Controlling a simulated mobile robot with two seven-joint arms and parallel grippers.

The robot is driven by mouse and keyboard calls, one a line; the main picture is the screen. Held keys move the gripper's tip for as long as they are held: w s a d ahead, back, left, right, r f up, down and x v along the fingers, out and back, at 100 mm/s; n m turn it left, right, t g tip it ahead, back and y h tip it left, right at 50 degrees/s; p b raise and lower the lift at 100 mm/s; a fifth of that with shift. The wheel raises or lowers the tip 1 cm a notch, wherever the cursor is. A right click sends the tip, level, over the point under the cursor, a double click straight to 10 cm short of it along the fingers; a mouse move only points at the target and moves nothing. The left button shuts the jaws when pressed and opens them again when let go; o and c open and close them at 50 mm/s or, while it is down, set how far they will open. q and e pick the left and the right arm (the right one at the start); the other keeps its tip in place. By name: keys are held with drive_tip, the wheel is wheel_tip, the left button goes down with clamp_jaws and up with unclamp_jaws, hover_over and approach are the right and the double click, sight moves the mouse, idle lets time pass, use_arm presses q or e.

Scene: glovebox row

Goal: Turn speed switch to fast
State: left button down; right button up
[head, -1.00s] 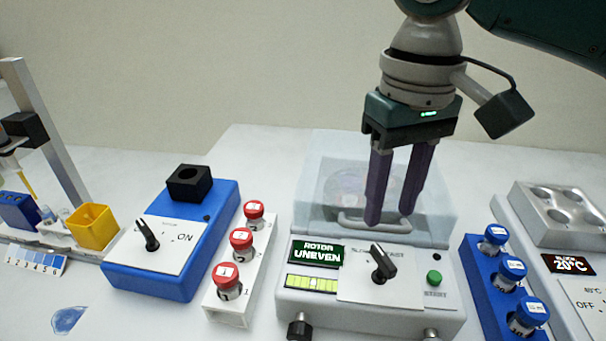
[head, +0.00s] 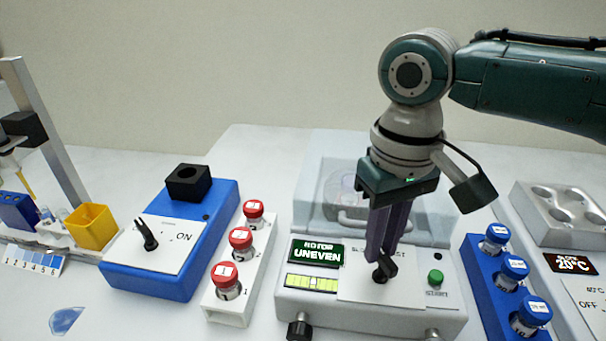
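The speed switch (head: 381,274) is a black knob on the white label plate (head: 352,289) of the centrifuge front. The plate's lettering is partly hidden behind my fingers. My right gripper (head: 382,262) points down with its purple fingers at the knob. The fingers look close together around the knob's upper part; whether they press on it is not clear. The centrifuge (head: 300,301) has a clear lid and a display (head: 317,253) reading "ROTOR UNEVEN". My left gripper is out of view.
A green start button (head: 435,277) sits just right of the switch. A blue rack (head: 479,282) with blue-capped vials stands to the right. A white rack (head: 226,309) with red-capped vials and a blue mixer (head: 150,280) stand to the left.

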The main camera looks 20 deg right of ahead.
clamp_jaws()
drive_tip(key=shift+r+m+p, duration=0.25)
drive_tip(key=shift+m+p, duration=0.25)
drive_tip(key=shift+p, duration=0.55)
drive_tip(key=shift+d+m+p, duration=0.1)
drive_tip(key=shift+m+p, duration=0.6)
drive_tip(key=shift+p, duration=0.2)
drive_tip(key=m+p, duration=0.2)
drive_tip(key=shift+s+d+f+m+p, duration=0.1)
drive_tip(key=shift+d+m+p, duration=0.05)
drive_tip(key=shift+m+p, duration=0.25)
drive_tip(key=shift+f+m, duration=0.1)
drive_tip(key=shift+m, duration=0.2)
